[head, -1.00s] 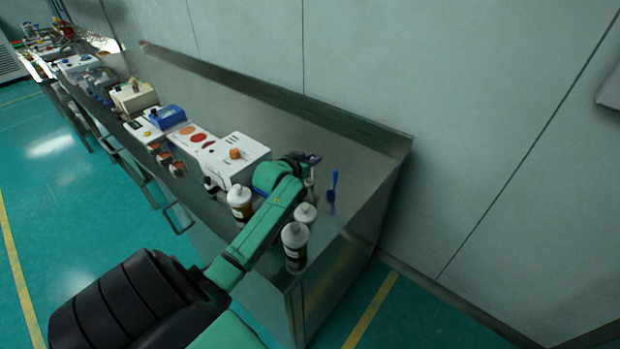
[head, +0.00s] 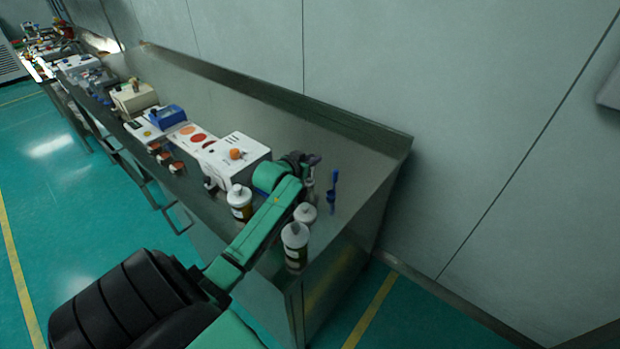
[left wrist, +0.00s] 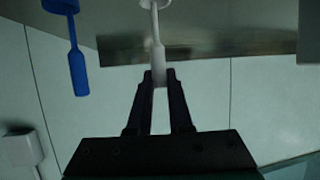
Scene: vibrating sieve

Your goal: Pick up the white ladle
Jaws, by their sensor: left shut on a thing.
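The white ladle (left wrist: 155,28) comes down from the top edge of the left wrist view, with its handle end between my left gripper's fingers (left wrist: 160,76). The fingers are shut on the handle. In the head view my left gripper (head: 312,160) is over the right end of the steel counter, and the pale ladle (head: 310,186) shows only in part below it. My right gripper is in neither view.
A blue ladle (head: 333,190) stands just right of the white one; it also shows in the left wrist view (left wrist: 77,55). White-capped bottles (head: 295,244) stand near the counter's front edge. A white box with an orange knob (head: 238,154) is to the left. A wall rises behind the counter (head: 350,150).

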